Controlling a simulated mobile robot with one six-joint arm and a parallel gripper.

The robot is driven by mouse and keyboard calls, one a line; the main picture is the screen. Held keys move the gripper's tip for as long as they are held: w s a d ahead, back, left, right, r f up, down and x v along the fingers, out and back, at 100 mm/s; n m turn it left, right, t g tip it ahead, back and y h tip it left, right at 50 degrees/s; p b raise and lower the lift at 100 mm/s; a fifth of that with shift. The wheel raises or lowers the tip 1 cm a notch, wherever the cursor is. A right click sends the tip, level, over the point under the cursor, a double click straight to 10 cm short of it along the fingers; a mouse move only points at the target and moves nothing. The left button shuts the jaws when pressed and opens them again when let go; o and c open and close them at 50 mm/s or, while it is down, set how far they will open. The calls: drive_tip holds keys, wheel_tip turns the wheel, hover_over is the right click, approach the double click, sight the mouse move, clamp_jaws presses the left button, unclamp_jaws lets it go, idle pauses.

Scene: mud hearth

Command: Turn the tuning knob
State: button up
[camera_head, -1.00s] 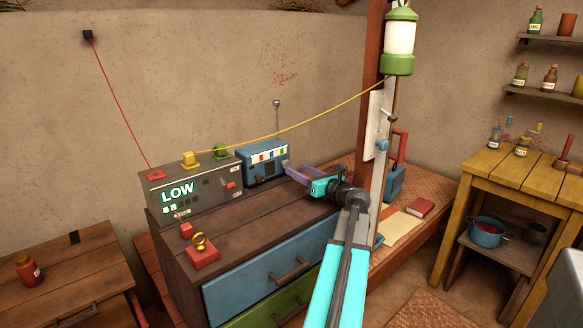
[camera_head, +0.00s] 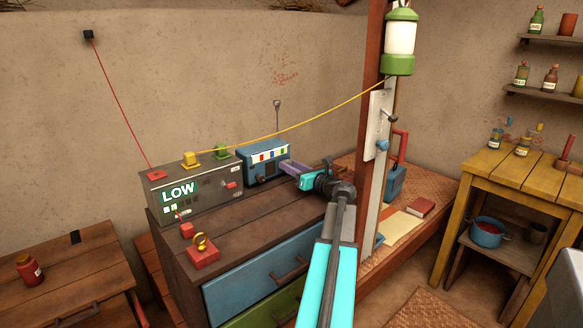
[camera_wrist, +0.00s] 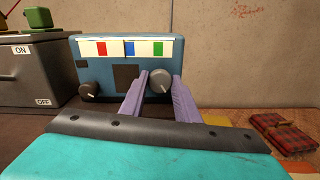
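The blue radio (camera_head: 265,160) stands on the dark wooden chest and also shows in the wrist view (camera_wrist: 120,66). In the head view my gripper (camera_head: 287,167) covers that knob.
A grey box (camera_head: 195,190) reading LOW stands left of the radio, with a yellow wire leading off its top. A red base with a yellow ring (camera_head: 203,252) is on the chest's front left. A wooden post and metal plate (camera_head: 378,150) stand right of my arm.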

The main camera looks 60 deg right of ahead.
drive_tip(key=c, duration=0.3)
drive_tip(key=shift+r+p, duration=0.1)
drive_tip(key=shift+p, duration=0.25)
drive_tip(key=shift+m+p, duration=0.9)
drive_tip(key=shift+m, duration=0.2)
drive_tip(key=shift+m+p, duration=0.35)
drive_tip(key=shift+m, duration=0.15)
drive_tip(key=o, duration=1)
drive_tip(key=shift+o, duration=0.2)
drive_tip(key=shift+b+v, duration=0.3)
drive_tip(key=shift+v, duration=3.5)
